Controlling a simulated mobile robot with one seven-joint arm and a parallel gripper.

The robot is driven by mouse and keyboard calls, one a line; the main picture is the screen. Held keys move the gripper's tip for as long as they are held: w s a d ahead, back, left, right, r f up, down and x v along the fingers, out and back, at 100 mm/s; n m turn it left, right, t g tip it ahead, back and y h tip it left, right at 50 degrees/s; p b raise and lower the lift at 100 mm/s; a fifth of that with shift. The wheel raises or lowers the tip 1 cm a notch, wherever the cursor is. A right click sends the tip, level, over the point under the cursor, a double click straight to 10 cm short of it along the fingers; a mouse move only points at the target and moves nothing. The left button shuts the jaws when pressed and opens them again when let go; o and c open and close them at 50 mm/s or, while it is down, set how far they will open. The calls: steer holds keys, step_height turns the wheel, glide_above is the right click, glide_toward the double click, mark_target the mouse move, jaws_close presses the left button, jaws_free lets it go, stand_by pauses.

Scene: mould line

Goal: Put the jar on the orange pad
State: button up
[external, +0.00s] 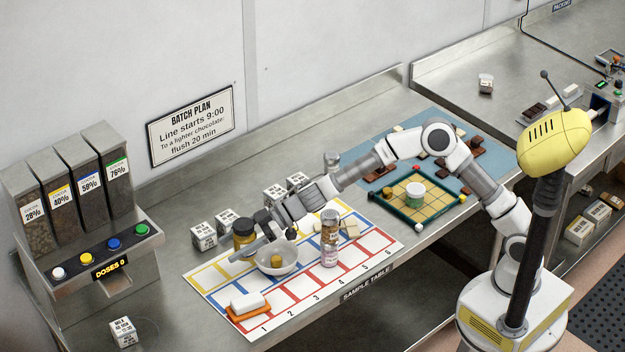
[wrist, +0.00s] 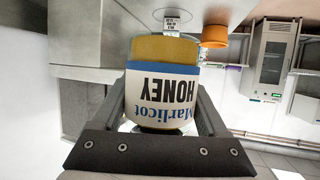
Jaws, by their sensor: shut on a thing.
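The jar (wrist: 163,88) has a blue and white "Marlicot HONEY" label that reads upside down in the wrist view. In the external view the jar (external: 243,232) is amber with a dark top, just behind the white bowl. My gripper (wrist: 163,112) is shut on the jar, one finger on each side; in the external view it (external: 252,244) partly hides the jar. I cannot tell whether the jar touches the surface. An orange pad (external: 234,318) lies at the near left corner of the numbered sheet, with a white block (external: 247,302) on it.
White boxes (external: 204,236) stand behind the sheet. The cocoa dispenser (external: 90,215) is at the left. The sheet's front row is mostly bare.

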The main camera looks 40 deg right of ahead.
steer(key=g, duration=0.1)
glide_above(238, 302)
steer(key=shift+n, duration=0.5)
steer(key=f+b, duration=0.4)
steer(key=shift+a+f, duration=0.2)
steer(key=shift+f, duration=0.15)
steer(key=shift+f+b, duration=1.5)
steer(key=shift+f, duration=0.95)
steer(key=shift+f, duration=0.1)
steer(key=o, duration=1.6)
steer(key=shift+f, duration=0.1)
steer(key=shift+c, duration=0.2)
steer(key=shift+r, duration=0.2)
steer(key=shift+d+r, duration=0.1)
steer(key=shift+d, duration=0.15)
steer(key=p+v, duration=0.1)
steer(key=v, duration=1)
steer(key=shift+d+p, duration=0.35)
